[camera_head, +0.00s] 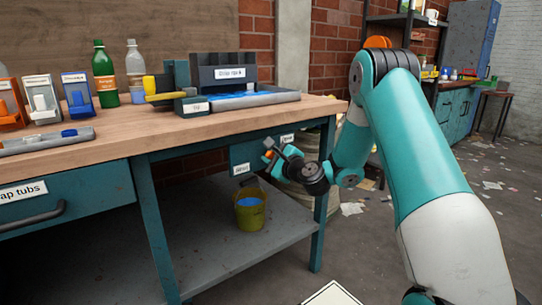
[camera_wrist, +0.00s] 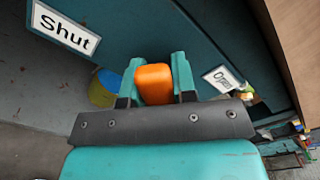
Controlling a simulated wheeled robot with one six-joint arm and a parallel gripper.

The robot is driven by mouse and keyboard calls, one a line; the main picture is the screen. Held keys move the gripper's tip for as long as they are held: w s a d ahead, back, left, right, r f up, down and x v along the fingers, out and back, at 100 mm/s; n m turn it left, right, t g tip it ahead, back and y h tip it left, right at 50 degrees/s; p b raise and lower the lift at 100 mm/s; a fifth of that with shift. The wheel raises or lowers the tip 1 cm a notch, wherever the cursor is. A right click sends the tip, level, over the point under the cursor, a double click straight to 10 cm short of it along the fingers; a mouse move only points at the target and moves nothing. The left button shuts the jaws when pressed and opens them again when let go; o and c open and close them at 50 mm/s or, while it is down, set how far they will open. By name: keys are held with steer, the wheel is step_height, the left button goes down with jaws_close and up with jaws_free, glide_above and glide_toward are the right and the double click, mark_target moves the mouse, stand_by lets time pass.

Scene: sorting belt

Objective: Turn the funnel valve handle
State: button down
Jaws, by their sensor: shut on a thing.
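The orange valve handle (camera_wrist: 154,84) sits between the two teal fingers of my gripper (camera_wrist: 156,70), which is shut on it. In the wrist view, the handle is between a "Shut" label (camera_wrist: 64,28) at the upper left and an "Open" label (camera_wrist: 222,78) at the right. In the head view, my gripper (camera_head: 275,151) is at the bench front, with a little orange of the handle (camera_head: 269,153) showing. The "Shut" label (camera_head: 241,169) is below left of it and the "Open" label (camera_head: 287,138) above right. The valve body is hidden.
A yellow bucket (camera_head: 250,216) with blue contents stands on the lower shelf (camera_head: 215,258) below the handle. A tray (camera_head: 255,102) with blue contents sits on the bench top (camera_head: 160,131). A bench leg (camera_head: 321,205) is close to my arm. Open floor lies right of the bench.

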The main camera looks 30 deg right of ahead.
steer(key=c, duration=0.9)
jaws_free()
steer(key=s+b, duration=0.4)
steer(key=s, duration=0.1)
steer(key=s+b, duration=0.5)
steer(key=s, duration=0.1)
steer(key=s+b, duration=0.4)
steer(key=s, duration=0.2)
steer(key=shift+s+d, duration=0.25)
steer(key=shift+d, duration=0.05)
